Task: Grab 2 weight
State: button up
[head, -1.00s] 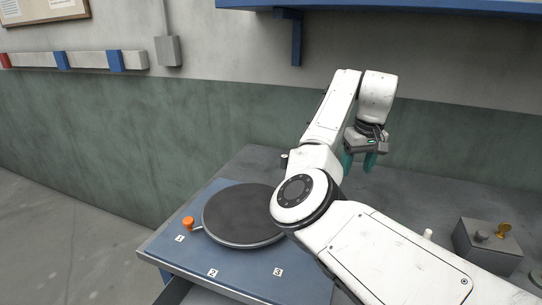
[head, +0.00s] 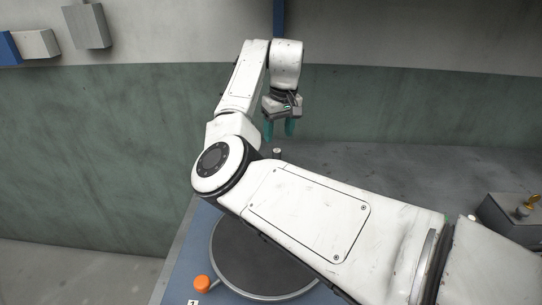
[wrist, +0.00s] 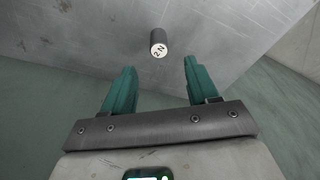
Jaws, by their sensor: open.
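A small grey cylinder with a white end marked "2 N" (wrist: 158,42) shows in the wrist view, ahead of my fingertips and between their lines, with a gap to them. In the head view a small pale-topped cylinder (head: 277,152), probably the same weight, stands on the grey bench just below my gripper; my arm hides part of it. My gripper (head: 279,130) points down with its two teal fingers apart. The fingers (wrist: 160,66) also show in the wrist view, open, with nothing between them.
A dark round disc (head: 248,255) lies on a blue board (head: 185,255), partly hidden by my arm, with an orange knob (head: 202,284) at its left. A grey box (head: 508,219) with a gold-coloured piece stands at the far right. The bench behind my arm is clear.

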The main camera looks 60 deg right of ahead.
aim_at(277, 150)
jog(key=f, duration=0.3)
jog(key=shift+w+d, duration=0.1)
jog(key=shift+w, duration=0.15)
jog(key=shift+w+d+f, duration=0.1)
jog(key=shift+d+f, duration=0.05)
jog(key=shift+f, duration=1.15)
jog(key=shift+w+d+f, duration=0.1)
jog(key=shift+f, duration=1.15)
jog(key=shift+c, duration=0.2)
grip_shut()
